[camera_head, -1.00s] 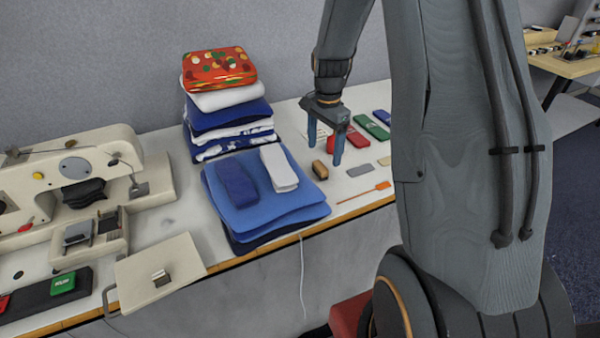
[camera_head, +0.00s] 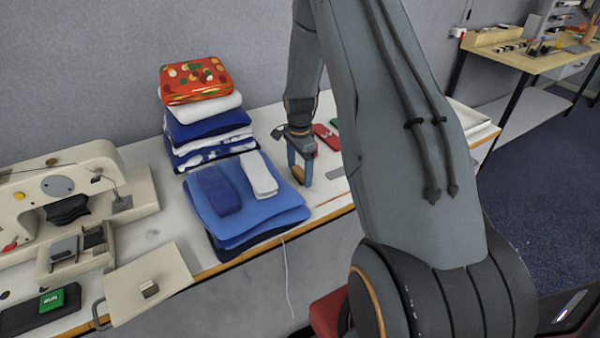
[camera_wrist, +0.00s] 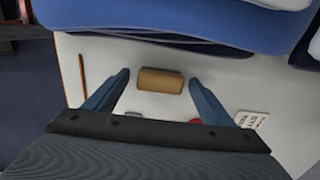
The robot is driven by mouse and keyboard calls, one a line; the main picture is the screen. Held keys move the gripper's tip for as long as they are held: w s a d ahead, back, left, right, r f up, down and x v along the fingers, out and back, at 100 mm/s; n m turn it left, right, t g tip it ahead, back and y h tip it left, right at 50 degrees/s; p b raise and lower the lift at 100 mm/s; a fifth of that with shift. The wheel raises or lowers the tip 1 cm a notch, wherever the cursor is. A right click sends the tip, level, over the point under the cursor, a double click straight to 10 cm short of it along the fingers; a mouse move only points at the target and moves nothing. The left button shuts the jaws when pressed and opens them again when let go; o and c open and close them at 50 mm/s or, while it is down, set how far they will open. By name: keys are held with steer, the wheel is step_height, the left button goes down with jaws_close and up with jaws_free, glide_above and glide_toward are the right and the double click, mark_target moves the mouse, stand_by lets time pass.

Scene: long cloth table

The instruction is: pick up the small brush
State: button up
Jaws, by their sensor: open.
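The small brush is a short tan-brown block (camera_wrist: 161,81) on the white table, seen in the wrist view. It lies crosswise between the tips of my gripper's two blue fingers, with a gap on each side. In the head view my gripper (camera_head: 300,172) is open and points down just right of the blue folded cloth. Only a small orange-brown bit of the brush (camera_head: 298,173) shows there between the fingers. I cannot tell the exact height of the fingertips above the table.
A blue folded cloth pile (camera_head: 265,216) lies close left of my gripper, with a taller folded stack (camera_head: 210,135) behind it. A red case (camera_head: 327,137) and a grey flat piece (camera_head: 336,173) lie to the right. A cream sewing machine (camera_head: 60,185) stands far left.

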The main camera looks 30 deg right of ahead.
mark_target(299, 170)
steer(key=shift+f, duration=0.3)
steer(key=c, duration=1.2)
steer(key=shift+c, duration=0.2)
steer(key=shift+r, duration=0.1)
step_height(299, 170, up, 10)
steer(key=b, duration=0.3)
